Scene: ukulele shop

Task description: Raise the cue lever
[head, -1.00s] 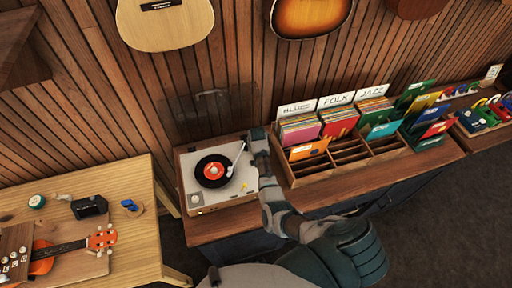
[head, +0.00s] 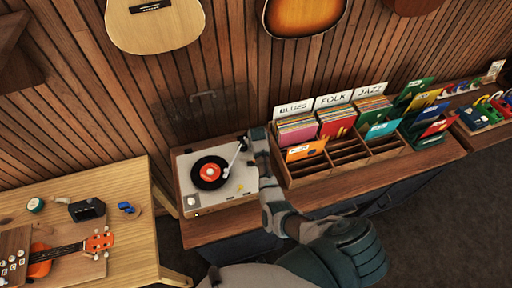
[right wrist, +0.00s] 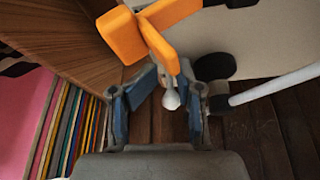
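The turntable (head: 195,210) has a pale deck and a black record with an orange label (head: 209,172). Its white tonearm (head: 234,160) is at the deck's right side. My right gripper reaches the deck's back right corner; my own arm hides its tips in the head view. In the right wrist view, the blue fingers converge and the orange tips (right wrist: 158,45) appear together. A small pale knob (right wrist: 171,99) shows between the fingers; I cannot tell whether it is the cue lever. The tonearm tube (right wrist: 275,87) and black counterweight (right wrist: 214,67) are just right of the fingers. My left gripper is out of view.
A wooden record crate (head: 349,160) stands close to the right of my arm; record edges (right wrist: 65,125) also show in the right wrist view. A wooden table (head: 135,235) with a ukulele (head: 70,250) is at left. The slatted wall is behind the turntable.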

